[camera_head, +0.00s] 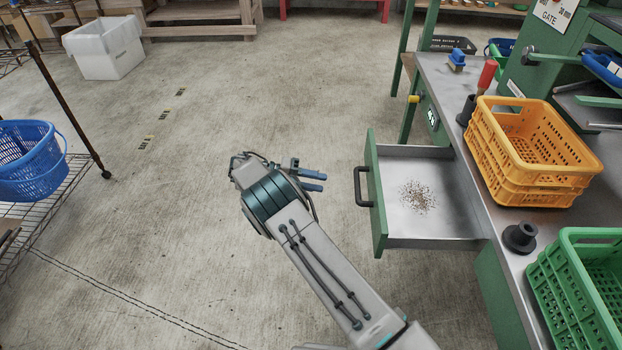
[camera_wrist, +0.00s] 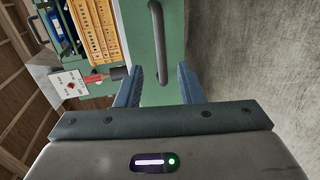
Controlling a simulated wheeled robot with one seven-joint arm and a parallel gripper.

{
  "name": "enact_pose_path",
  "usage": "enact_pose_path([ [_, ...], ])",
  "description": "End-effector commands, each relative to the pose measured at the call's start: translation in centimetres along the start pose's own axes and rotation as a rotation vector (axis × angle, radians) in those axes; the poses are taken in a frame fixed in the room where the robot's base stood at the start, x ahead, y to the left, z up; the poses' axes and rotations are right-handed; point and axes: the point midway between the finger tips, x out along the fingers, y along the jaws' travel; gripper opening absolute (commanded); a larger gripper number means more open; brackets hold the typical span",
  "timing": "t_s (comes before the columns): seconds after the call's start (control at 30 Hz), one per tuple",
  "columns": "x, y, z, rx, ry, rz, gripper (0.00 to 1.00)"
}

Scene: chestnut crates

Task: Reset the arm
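My gripper (camera_head: 312,181) is to the left of the open drawer's front, above the concrete floor. Its two blue fingers point right toward the drawer. In the wrist view my gripper (camera_wrist: 160,88) has its fingers wide apart with nothing between them that it touches. The drawer's dark handle (camera_head: 361,187) stands on the green drawer front, apart from my fingers. The handle (camera_wrist: 157,42) also shows ahead of the fingers in the wrist view. My arm reaches up from the bottom of the head view, with its wrist bent to the right.
The green-fronted drawer (camera_head: 450,241) is pulled out from the workbench (camera_head: 484,195) and holds small brown debris (camera_head: 417,196). An orange crate (camera_head: 520,190) and a green crate (camera_head: 563,290) stand on the bench. A wire rack (camera_head: 55,205) holds a blue basket (camera_head: 30,165) at left. The floor between is clear.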

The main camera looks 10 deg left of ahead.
Motion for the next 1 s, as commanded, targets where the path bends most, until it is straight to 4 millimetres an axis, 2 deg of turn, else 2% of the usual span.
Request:
enact_pose_path([
  [0.2,-1.1,0.0,0.0,-0.001,-0.001,-0.001,0.34],
  [0.73,-1.2,0.2,0.0,-0.001,-0.002,-0.003,0.34],
  [0.87,-0.6,2.6,-0.2,-0.011,-0.024,-0.038,0.34],
  [0.97,0.6,6.4,-0.4,-0.032,-0.06,-0.106,0.34],
  [1.0,1.2,8.3,-0.4,-0.042,-0.075,-0.142,0.34],
])
